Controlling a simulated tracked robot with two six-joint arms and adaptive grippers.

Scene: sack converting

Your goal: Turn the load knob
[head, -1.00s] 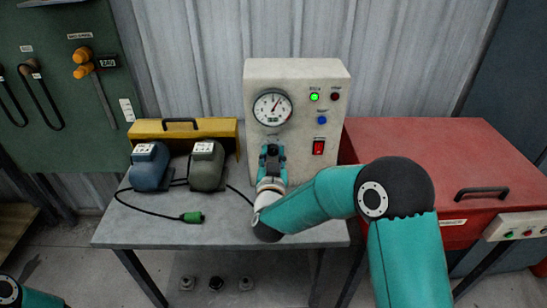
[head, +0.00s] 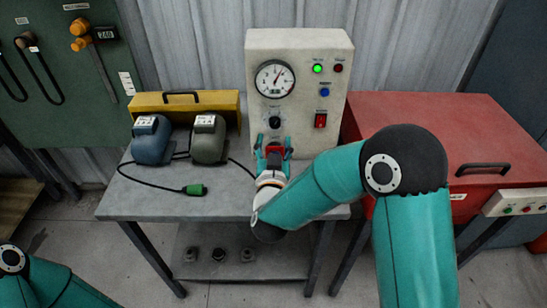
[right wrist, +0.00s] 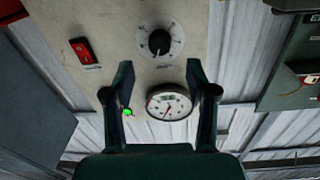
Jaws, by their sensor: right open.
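The load knob (head: 274,122) is a round black knob with a scale around it. It sits on the front of a cream test box, below the round gauge (head: 274,78). The right wrist view also shows the knob (right wrist: 159,42), ahead of and between my fingertips. My right gripper (head: 273,141) is open and empty just below and in front of the knob, apart from it. Its two fingers also show in the right wrist view (right wrist: 164,80). My left gripper is out of the head view; only part of my left arm shows at the lower left.
The box (head: 330,42) also carries a lit green lamp (head: 318,68), a blue button (head: 324,92) and a red switch (head: 320,120). Two motors, blue (head: 151,140) and grey-green (head: 209,139), stand left on the grey table (head: 150,207). A red cabinet (head: 440,120) stands right.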

